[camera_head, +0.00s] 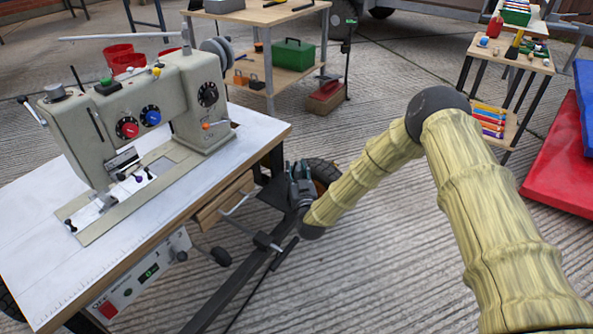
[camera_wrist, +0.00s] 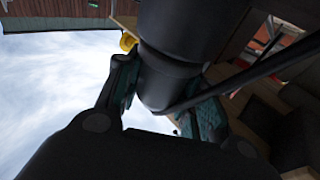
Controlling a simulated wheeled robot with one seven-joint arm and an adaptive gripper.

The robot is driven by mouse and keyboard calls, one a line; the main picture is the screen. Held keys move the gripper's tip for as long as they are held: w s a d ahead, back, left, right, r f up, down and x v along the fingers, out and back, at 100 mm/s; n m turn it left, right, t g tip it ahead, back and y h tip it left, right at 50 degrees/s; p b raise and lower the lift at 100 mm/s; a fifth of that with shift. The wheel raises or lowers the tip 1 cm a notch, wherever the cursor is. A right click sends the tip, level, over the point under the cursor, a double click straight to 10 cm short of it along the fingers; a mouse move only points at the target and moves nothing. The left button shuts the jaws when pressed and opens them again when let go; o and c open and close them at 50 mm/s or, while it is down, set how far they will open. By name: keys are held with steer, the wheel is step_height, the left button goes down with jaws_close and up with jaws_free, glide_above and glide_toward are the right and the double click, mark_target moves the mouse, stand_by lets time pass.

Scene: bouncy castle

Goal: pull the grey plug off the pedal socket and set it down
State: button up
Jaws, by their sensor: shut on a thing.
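My gripper (camera_head: 299,171) is low beside the right side of the sewing machine table, pointing away from the camera. In the wrist view my gripper (camera_wrist: 163,100) has its teal-padded fingers closed on either side of a dark grey rounded cylinder, which I take to be the grey plug (camera_wrist: 162,88). A thin dark cable or rod runs from near its lower end up to the right. In the head view the plug is too small and hidden to make out. The pedal socket cannot be told apart, and I cannot tell whether the plug is still joined to it.
The sewing machine (camera_head: 150,120) stands on a white-topped table (camera_head: 40,250) at left. A dark frame bar (camera_head: 235,285) and a tyre (camera_head: 322,170) are close to my gripper. A workbench (camera_head: 262,18) stands behind. Concrete floor (camera_head: 390,255) is open at right.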

mark_target(296, 164)
steer(key=shift+r+p, duration=1.8)
steer(key=shift+r, duration=0.5)
steer(key=shift+r+p, duration=1.45)
steer(key=shift+r, duration=0.4)
